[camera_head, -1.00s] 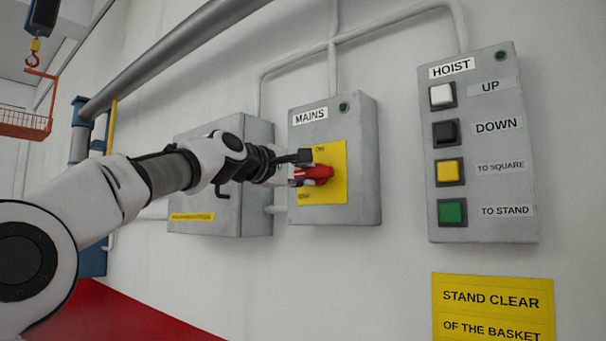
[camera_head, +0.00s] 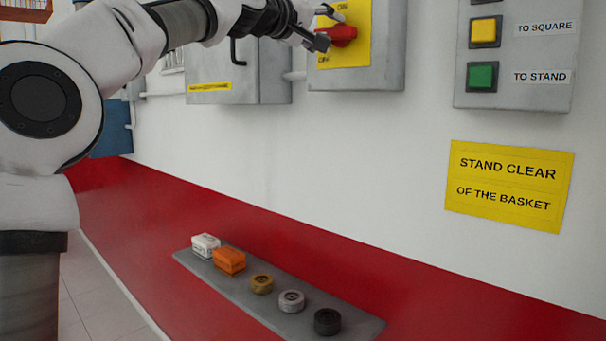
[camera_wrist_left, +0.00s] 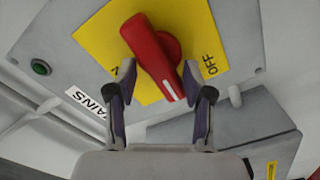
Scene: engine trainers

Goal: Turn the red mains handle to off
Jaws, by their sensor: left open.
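The red mains handle (camera_head: 342,36) sits on a yellow plate (camera_head: 352,55) on the front of the grey mains box (camera_head: 385,60). My left gripper (camera_head: 328,27) is at the handle's free end, open. In the left wrist view, the handle (camera_wrist_left: 150,50) reaches between the two spread fingers of my left gripper (camera_wrist_left: 159,72). The handle's white-marked end points between the two labels, OFF (camera_wrist_left: 210,65) on the right and a mostly hidden one on the left. The right finger is close to the handle; contact is unclear. My right gripper is not in view.
A grey cabinet (camera_head: 265,75) stands left of the mains box. The hoist panel (camera_head: 540,95) is to the right, above a yellow warning sign (camera_head: 510,220). Below, a grey tray (camera_head: 345,333) holds several small parts. The wall between is clear.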

